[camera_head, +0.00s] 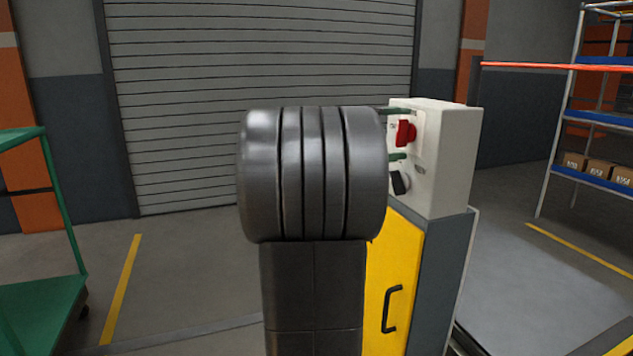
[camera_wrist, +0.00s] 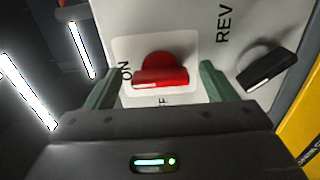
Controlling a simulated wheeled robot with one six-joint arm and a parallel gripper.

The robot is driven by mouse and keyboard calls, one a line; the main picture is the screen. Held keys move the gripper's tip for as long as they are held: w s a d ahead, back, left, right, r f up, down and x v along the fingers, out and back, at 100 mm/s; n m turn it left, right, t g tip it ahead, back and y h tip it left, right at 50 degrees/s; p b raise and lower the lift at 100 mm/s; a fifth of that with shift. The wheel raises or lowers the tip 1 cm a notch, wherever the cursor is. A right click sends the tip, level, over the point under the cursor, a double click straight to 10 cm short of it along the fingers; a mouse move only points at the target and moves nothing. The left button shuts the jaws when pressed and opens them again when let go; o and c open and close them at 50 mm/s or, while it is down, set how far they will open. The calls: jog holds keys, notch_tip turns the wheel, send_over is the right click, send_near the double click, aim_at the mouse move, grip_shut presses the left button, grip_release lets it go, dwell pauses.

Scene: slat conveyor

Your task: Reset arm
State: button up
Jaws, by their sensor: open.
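My gripper (camera_wrist: 159,70) is open, with one green finger on each side of a red rotary switch (camera_wrist: 160,78) in the wrist view. A gap shows between each finger and the switch, and nothing is held. The switch sits on a pale plate with "ON" to its left and a partly hidden label below. In the head view the red switch (camera_head: 405,133) is on the side of a white control box (camera_head: 452,150). The green fingers of my gripper (camera_head: 396,133) show above and below it. My dark arm hides the rest of the gripper.
A black knob (camera_wrist: 267,66) marked "REV" sits right of the red switch in the wrist view. The box stands on a yellow and grey cabinet (camera_head: 393,285) with a black handle. A green cart (camera_head: 38,310) is at left, a shelf rack (camera_head: 560,130) at right.

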jog(key=p+v, duration=0.4)
jog(key=v, duration=1)
jog(key=b+x, duration=0.4)
jog(key=x, duration=1)
jog(key=shift+f, duration=0.15)
jog(key=shift+d+r+n+p, duration=0.1)
jog(key=shift+r+n+p, duration=0.25)
jog(key=shift+p, duration=0.35)
jog(key=n+p, duration=0.3)
jog(key=p, duration=0.1)
jog(key=shift+r, duration=0.15)
jog(key=n+p, duration=0.5)
jog(key=p, duration=0.1)
jog(key=shift+p, duration=0.4)
jog(key=n+p, duration=0.3)
jog(key=p, duration=0.1)
jog(key=n+p, duration=0.3)
jog(key=p, duration=0.2)
jog(key=shift+w+r+n, duration=0.1)
jog(key=shift+w+n, duration=0.1)
jog(key=shift+n, duration=0.15)
jog(key=shift+n+p, duration=0.8)
jog(key=shift+f, duration=0.25)
